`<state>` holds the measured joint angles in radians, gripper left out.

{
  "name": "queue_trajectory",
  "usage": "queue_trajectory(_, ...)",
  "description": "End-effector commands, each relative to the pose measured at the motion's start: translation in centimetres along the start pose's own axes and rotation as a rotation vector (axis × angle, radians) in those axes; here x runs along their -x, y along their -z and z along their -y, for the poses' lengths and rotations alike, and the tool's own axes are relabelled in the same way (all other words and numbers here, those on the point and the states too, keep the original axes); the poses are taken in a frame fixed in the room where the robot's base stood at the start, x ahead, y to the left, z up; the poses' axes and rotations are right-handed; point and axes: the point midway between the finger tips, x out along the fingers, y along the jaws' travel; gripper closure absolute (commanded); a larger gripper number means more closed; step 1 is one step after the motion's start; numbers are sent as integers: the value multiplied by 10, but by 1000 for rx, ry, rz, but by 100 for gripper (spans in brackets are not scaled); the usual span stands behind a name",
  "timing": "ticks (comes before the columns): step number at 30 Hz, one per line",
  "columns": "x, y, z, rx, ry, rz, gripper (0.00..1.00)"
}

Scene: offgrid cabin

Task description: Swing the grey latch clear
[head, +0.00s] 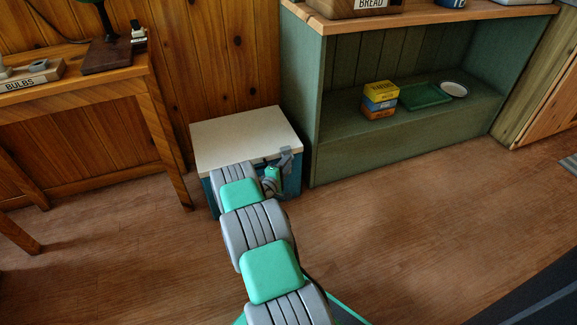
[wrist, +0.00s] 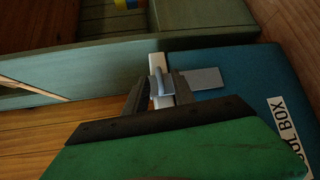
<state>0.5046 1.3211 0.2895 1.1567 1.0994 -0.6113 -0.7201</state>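The cool box has a white lid (head: 240,135) and a blue body, and stands on the floor against the wall. Its lid is down. The grey latch (head: 286,153) sits at the lid's front edge, near the right corner. In the wrist view a grey upright tab of the latch (wrist: 158,84) stands by the white lid edge, and a flat grey plate (wrist: 204,78) lies on the blue front. My gripper (wrist: 160,82) is at the latch, with its two dark fingers apart on either side of the tab. Whether either finger touches the tab I cannot tell.
A green shelf unit (head: 315,110) stands close to the box's right side, with yellow and blue packets (head: 380,98), a green tray (head: 426,95) and a white bowl (head: 454,89). A wooden table (head: 80,85) is at left. The floor (head: 400,220) at right is clear.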

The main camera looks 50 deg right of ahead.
Motion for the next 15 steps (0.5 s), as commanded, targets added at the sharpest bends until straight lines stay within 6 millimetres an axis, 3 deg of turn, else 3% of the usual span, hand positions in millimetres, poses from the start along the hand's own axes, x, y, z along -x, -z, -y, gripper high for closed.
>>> queue_trajectory(4,-18,0,1,-2,0,1,69)
queue_trajectory(12,-20,1,0,-1,1,-1,69)
queue_trajectory(15,-20,1,0,-1,1,-1,77)
